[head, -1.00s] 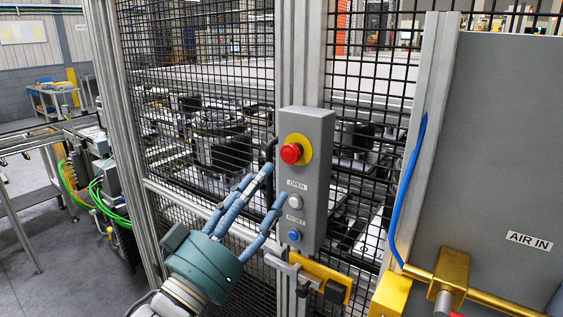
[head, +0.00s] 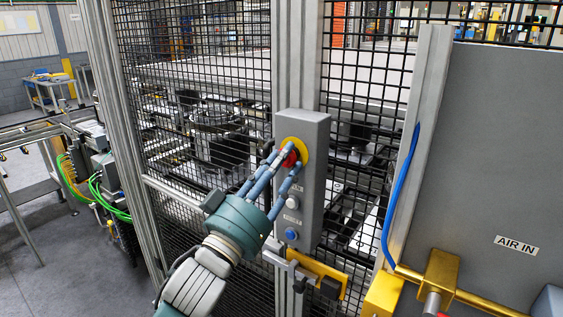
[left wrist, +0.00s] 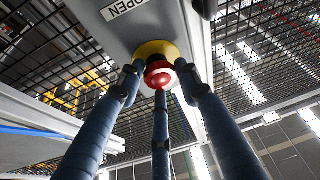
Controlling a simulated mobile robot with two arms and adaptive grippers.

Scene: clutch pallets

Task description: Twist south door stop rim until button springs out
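The door stop is a red mushroom button (head: 291,159) on a yellow round collar (head: 302,146), near the top of a grey control box (head: 316,180). My left gripper (head: 284,160) has its three blue fingers spread around the button, and they hide part of it in the head view. In the left wrist view the red button (left wrist: 158,74) sits between the fingertips, below its yellow collar (left wrist: 156,50). The fingers look open, with small gaps at the sides; contact at the middle finger is unclear. My right gripper is not in view.
Below the stop are a white button (head: 292,202) and a blue button (head: 291,234). A yellow latch (head: 318,277) is under the box. Black mesh fence (head: 190,100) stands behind, and a grey AIR IN panel (head: 500,170) is at the right.

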